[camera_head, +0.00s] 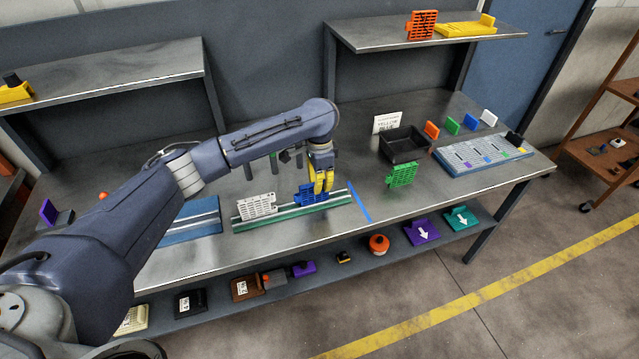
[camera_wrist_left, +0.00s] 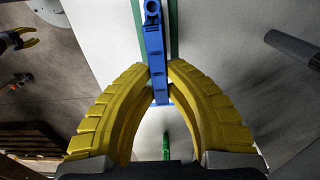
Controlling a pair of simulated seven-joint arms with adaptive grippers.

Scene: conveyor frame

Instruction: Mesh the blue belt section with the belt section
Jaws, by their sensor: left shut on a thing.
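The blue belt section (camera_head: 309,194) is upright over the right part of the green rail (camera_head: 295,212). My left gripper (camera_head: 322,186) is shut on its right part from above. The white belt section (camera_head: 257,206) stands on the left part of the rail, and a small gap seems to lie between the two. In the left wrist view the yellow fingers (camera_wrist_left: 158,76) pinch the blue section (camera_wrist_left: 154,45), which runs along the rail. I cannot tell if it touches the rail's bottom. A yellow-fingered gripper, seemingly my right one (camera_wrist_left: 20,40), hangs open and empty at the left edge.
A blue tape line (camera_head: 360,201) crosses the table right of the rail. Beyond it are a green slotted piece (camera_head: 401,175), a black bin (camera_head: 404,145) and a grey slotted board (camera_head: 470,158). A blue plate (camera_head: 190,222) lies to the left. The lower shelf holds several items.

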